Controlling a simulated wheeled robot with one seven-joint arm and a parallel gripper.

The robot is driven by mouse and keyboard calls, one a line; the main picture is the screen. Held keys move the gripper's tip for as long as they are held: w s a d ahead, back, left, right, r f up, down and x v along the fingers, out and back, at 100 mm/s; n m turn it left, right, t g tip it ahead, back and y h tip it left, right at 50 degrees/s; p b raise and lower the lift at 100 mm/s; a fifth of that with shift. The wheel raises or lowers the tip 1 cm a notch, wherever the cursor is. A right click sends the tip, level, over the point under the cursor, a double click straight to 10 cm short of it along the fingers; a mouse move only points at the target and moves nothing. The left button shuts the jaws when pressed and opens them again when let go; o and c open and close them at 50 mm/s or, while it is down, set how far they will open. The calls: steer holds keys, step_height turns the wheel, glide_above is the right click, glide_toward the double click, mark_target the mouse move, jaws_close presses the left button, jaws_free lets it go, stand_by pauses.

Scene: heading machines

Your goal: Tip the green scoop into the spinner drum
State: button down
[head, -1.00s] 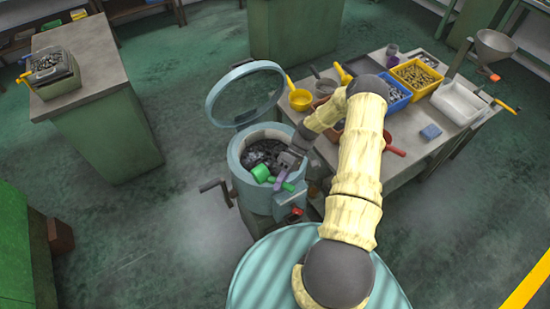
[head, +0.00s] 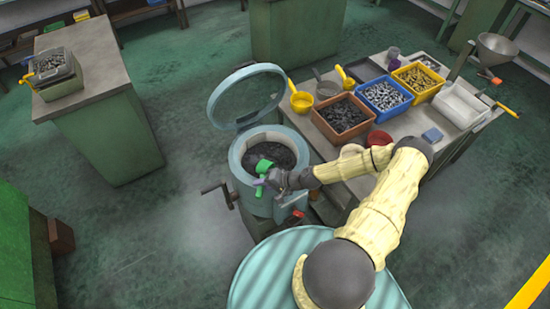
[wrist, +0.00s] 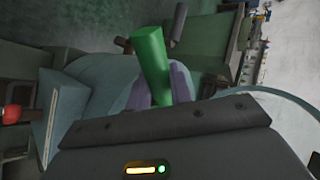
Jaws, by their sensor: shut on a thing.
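The spinner drum (head: 236,178) is a pale blue-green tub with its round lid (head: 214,104) hinged open behind it. Dark grey pieces (head: 268,150) lie inside. My gripper (head: 262,184) is over the front of the drum mouth, with its purple fingers shut on the green scoop (head: 263,165). The scoop looks tipped on its side, its head over the pieces; whether anything remains in it cannot be seen. In the wrist view the green handle (wrist: 150,60) stands between the purple fingers (wrist: 158,88), and the scoop's head is out of sight.
The workbench (head: 440,143) at right holds a brown bin (head: 343,117), a blue bin (head: 384,96), a yellow bin (head: 417,79), a yellow scoop (head: 301,101) and a red scoop (head: 379,138). A crank (head: 214,189) sticks out at the drum's left. Floor at left is open.

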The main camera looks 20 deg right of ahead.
steer(key=m+t, duration=0.1)
steer(key=a+r+m+h, duration=0.1)
steer(key=shift+w+r+m+t+h, duration=0.2)
steer(key=shift+w+m+t+h, duration=0.1)
steer(key=shift+t, duration=0.1)
steer(key=shift+w+r+m+t+h, duration=0.1)
steer(key=shift+r+m+t+h, duration=0.45)
steer(key=shift+m, duration=0.25)
steer(key=r+m+h, duration=0.1)
steer(key=r+m+t+h, duration=0.1)
steer(key=r+m+h, duration=0.1)
steer(key=m, duration=0.1)
steer(key=shift+w+d+r, duration=0.1)
steer(key=shift+w+d, duration=0.15)
steer(key=shift+d+r+m+t+h+b, duration=0.1)
steer(key=shift+r+m+t+h+b, duration=0.25)
steer(key=shift+h, duration=0.3)
steer(key=shift+s+d+f+m+h+b, duration=0.1)
steer(key=shift+d+f+m+h+b, duration=0.15)
steer(key=shift+m+b, duration=0.4)
steer(key=shift+m+h, duration=0.4)
steer(key=shift+h, duration=0.15)
step_height(320, 180, down, 7)
steer(key=b, duration=0.8)
steer(key=shift+s+d+r, duration=0.1)
steer(key=shift+d+r, duration=0.05)
steer(key=shift+r, duration=0.1)
steer(key=shift+d, duration=0.1)
